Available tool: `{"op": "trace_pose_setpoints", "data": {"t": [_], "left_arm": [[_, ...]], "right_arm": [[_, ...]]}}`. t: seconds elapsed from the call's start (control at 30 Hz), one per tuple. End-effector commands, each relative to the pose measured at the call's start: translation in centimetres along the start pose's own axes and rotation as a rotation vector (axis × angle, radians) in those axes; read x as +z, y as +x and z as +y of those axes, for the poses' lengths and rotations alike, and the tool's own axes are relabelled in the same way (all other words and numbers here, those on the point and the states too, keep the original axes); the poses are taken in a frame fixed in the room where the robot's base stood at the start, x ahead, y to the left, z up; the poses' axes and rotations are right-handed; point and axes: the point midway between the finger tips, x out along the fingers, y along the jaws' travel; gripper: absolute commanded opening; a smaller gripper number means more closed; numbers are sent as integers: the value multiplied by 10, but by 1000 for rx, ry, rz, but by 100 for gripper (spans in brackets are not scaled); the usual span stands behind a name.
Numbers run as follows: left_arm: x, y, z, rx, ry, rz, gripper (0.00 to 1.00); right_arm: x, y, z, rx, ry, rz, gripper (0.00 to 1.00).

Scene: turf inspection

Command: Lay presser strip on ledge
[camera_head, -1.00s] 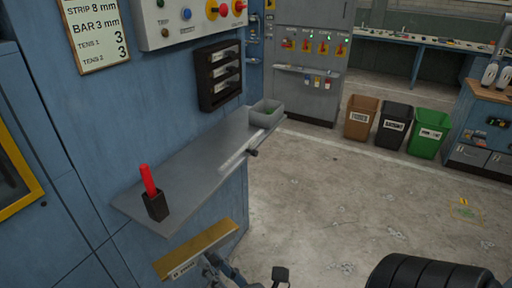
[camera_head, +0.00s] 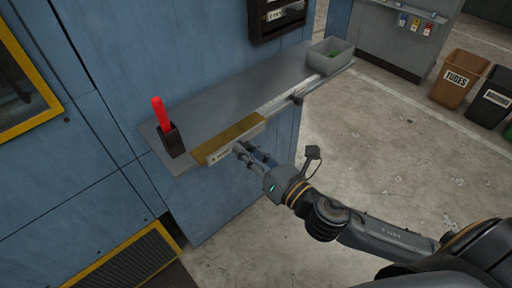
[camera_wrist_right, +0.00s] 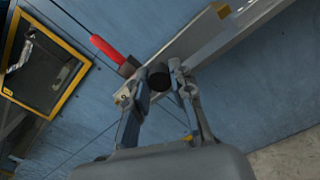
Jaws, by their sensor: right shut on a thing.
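The presser strip (camera_head: 233,138), a long bar with a brass-yellow top and a pale labelled front face, lies along the front edge of the grey ledge (camera_head: 225,106), toward its left end. I cannot tell whether it touches the ledge. My right gripper (camera_head: 239,150) is shut on it from the front. In the right wrist view, the fingers (camera_wrist_right: 158,86) close around a dark round piece (camera_wrist_right: 158,75) at the strip's pale face (camera_wrist_right: 180,48). My left gripper is out of view.
A black holder (camera_head: 172,141) with a red-handled tool (camera_head: 160,112) stands on the ledge, close to the strip's left end. A grey bin (camera_head: 330,56) sits at the ledge's far end. A dark knob (camera_head: 296,98) protrudes at the ledge's front. The middle of the ledge is clear.

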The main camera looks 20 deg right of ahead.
Motion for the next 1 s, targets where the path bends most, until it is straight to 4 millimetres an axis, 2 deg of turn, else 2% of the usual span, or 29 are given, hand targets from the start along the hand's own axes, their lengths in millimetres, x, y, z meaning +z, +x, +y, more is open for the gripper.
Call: {"op": "trace_pose_setpoints", "data": {"t": [0.1, 0.2, 0.6, 0.7, 1.0], "left_arm": [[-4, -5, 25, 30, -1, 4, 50], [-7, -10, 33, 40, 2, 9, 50], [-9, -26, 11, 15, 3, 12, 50], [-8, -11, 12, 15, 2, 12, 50], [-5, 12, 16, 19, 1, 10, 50]], "right_arm": [[3, 7, 1, 1, 0, -4, 0], [4, 16, 2, 1, 0, -5, 0], [4, 57, 2, 2, 0, -6, 0], [-12, 57, -6, 0, 2, -4, 0], [-36, 58, -18, 1, 1, -4, 0]]}}
